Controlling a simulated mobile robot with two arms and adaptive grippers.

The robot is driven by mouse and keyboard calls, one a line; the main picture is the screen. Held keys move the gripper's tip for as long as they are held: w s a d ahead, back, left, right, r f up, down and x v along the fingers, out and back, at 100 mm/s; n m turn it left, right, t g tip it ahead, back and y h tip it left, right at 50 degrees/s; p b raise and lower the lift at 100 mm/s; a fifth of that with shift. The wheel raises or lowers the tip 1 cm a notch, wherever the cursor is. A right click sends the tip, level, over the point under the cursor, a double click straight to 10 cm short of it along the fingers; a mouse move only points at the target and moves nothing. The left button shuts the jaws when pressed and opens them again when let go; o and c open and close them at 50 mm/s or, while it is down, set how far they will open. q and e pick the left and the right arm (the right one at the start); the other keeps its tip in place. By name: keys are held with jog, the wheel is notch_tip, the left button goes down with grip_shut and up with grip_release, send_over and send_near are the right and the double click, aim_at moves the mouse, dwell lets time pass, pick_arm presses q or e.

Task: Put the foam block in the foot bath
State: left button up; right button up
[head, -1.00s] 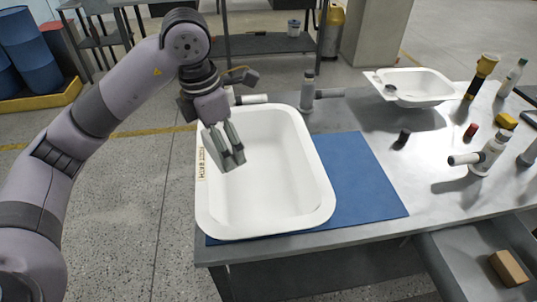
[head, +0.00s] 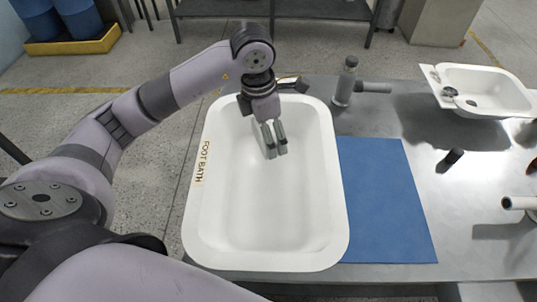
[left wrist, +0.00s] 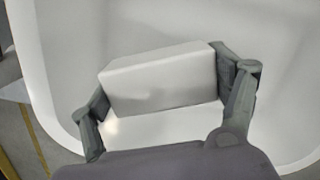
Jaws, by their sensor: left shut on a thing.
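The foot bath (head: 265,255) is a white tub labelled FOOT BATH on its left side, standing on the table partly over a blue mat. My left gripper (head: 274,150) is above the far part of the tub, fingers pointing down. In the left wrist view, the gripper (left wrist: 165,98) is shut on the white foam block (left wrist: 160,78), with a finger at each end. The white tub wall (left wrist: 50,60) lies behind the block. In the head view I cannot make out the block against the white tub. My right gripper is not in view.
The blue mat (head: 385,200) is clear right of the tub. A grey bottle-like item (head: 346,80) stands behind it. A white basin (head: 485,88) is at the far right. A small dark item (head: 449,160) lies on the metal table (head: 450,215).

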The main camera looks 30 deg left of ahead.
aim_at(270, 163)
pick_arm(q)
notch_tip(270, 163, down, 9)
jog(key=shift+p, duration=0.3)
jog(key=shift+w, duration=0.1)
jog(key=shift+f, duration=0.1)
jog(key=o, duration=0.7)
jog(key=shift+r, duration=0.35)
jog(key=r, duration=0.4)
jog(key=r+b, duration=0.1)
jog(key=r, duration=0.2)
jog(key=s+a+r, duration=0.1)
jog(key=r, duration=0.3)
jog(key=shift+s+r, duration=0.1)
jog(key=shift+r, duration=0.2)
